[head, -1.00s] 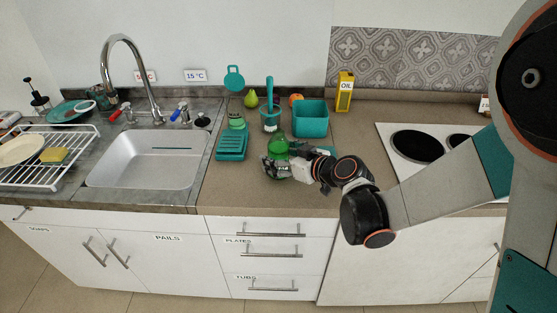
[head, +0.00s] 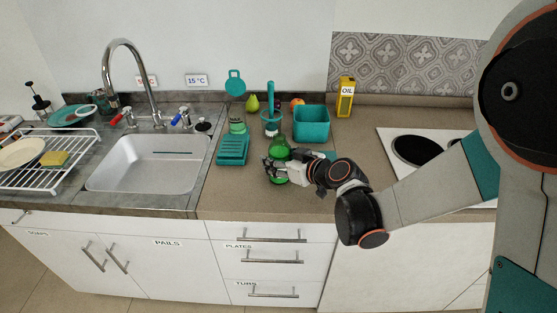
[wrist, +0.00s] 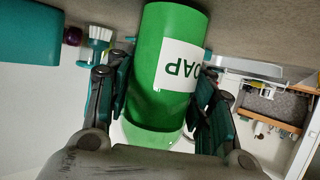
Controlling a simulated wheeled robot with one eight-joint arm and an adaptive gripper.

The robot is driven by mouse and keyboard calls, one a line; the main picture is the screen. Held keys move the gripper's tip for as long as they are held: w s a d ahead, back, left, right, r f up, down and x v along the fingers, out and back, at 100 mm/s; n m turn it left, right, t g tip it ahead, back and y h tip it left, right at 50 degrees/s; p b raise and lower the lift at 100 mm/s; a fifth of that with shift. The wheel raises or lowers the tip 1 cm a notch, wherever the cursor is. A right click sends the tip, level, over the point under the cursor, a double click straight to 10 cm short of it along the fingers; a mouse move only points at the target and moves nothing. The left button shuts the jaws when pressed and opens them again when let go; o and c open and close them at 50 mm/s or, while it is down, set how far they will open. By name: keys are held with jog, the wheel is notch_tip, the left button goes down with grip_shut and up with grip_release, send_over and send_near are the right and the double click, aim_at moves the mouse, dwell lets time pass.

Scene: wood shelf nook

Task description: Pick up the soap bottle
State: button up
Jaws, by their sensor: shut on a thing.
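The soap bottle (head: 279,150) is green and stands at the front middle of the counter in the head view. In the wrist view the bottle (wrist: 160,95) fills the middle, with a white label whose letters appear upside down. My gripper (head: 278,170) reaches it from the right and is shut on it. In the wrist view my gripper's dark fingers (wrist: 160,98) lie on both sides of the bottle. The fingers hide part of the bottle in the head view. I cannot tell whether its base touches the counter.
A teal dish (head: 232,150) lies to the left, with the sink (head: 140,175) beyond it. Behind stand a teal cup with a brush (head: 271,127), a teal bin (head: 311,133) and a yellow oil box (head: 345,105). The hob (head: 415,150) is at right.

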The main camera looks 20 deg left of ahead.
jog(key=shift+r, duration=0.1)
notch_tip(320, 180, up, 20)
jog(key=p, duration=1.3)
jog(key=shift+f+p, duration=0.2)
jog(key=shift+p, duration=0.1)
